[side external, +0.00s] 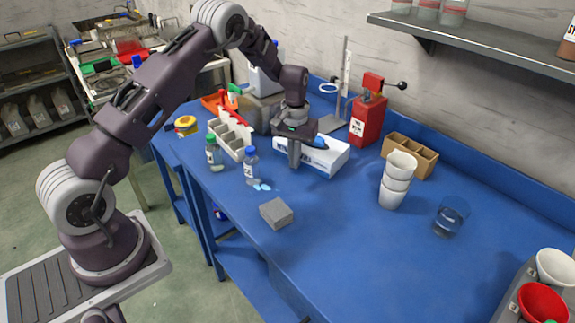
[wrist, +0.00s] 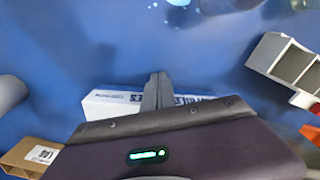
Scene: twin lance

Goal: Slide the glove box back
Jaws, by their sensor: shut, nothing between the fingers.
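The glove box (side external: 325,158) is a white and blue carton lying on the blue bench, with a blue glove showing at its top opening. In the wrist view the glove box (wrist: 108,103) shows as a white lettered side, partly hidden behind my gripper. My gripper (side external: 294,164) is shut and empty, pointing down at the front left side of the box. In the wrist view its fingertips (wrist: 160,76) are together beside the box's lettered side. I cannot tell whether they touch it.
A red dispenser (side external: 368,115) and a cardboard divider box (side external: 408,154) stand behind and right of the box. A white compartment rack (side external: 230,134) and bottles (side external: 251,166) stand left. A grey block (side external: 276,213) lies in front. Stacked cups (side external: 397,180) stand right.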

